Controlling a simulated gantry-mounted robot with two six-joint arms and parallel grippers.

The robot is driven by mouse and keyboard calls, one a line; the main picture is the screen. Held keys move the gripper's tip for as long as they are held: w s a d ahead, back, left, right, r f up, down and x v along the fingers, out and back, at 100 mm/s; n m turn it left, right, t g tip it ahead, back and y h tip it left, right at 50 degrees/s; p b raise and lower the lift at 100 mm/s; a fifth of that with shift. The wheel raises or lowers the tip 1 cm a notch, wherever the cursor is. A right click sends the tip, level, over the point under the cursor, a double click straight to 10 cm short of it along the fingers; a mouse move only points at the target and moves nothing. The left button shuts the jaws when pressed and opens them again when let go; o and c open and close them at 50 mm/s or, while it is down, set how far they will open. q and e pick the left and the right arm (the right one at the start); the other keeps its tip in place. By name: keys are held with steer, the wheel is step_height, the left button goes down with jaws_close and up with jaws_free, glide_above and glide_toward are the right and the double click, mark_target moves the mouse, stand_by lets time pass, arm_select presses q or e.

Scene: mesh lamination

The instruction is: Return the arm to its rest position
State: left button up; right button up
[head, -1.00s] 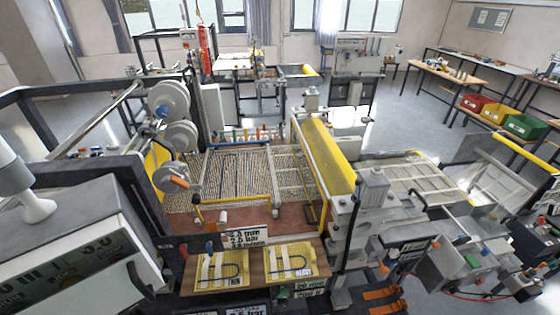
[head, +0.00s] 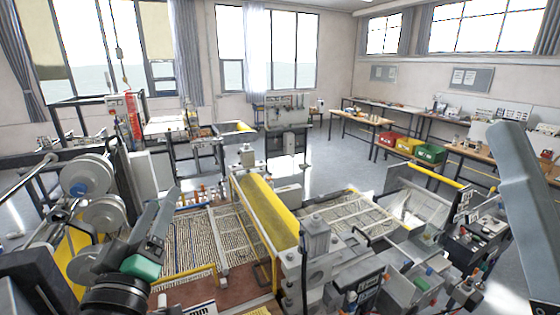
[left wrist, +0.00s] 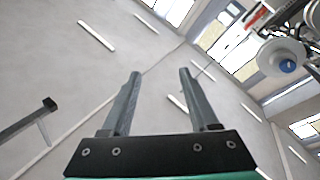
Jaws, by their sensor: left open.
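My left gripper (head: 158,208) stands at the lower left in the head view, with grey fingers above a green block and black wrist. It points up beside the reels and in front of the mesh bed. In the left wrist view its two fingers (left wrist: 160,76) are apart with nothing between them; the ceiling and windows lie behind. A large grey piece (head: 522,190), apparently part of my right arm or gripper, rises at the right edge of the head view. Its jaw state does not show.
White reels (head: 88,176) stand left of my left gripper and also show in the left wrist view (left wrist: 284,60). The laminating machine has a yellow roller guard (head: 264,212) and a mesh bed (head: 190,243). Benches with coloured bins (head: 408,145) stand at the back right.

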arm_select(q)
steer(key=s+d+r+m+t+h, duration=0.1)
steer(key=s+r+m+t+h, duration=0.2)
steer(key=s+r, duration=1.3)
steer(key=s+m+t, duration=0.2)
steer(key=m+t, duration=0.1)
steer(key=m, duration=0.2)
steer(key=shift+d+m+t, duration=0.3)
steer(key=shift+d, duration=0.1)
step_height(320, 180, down, 35)
steer(key=b, duration=3.5)
steer(key=shift+f, duration=0.1)
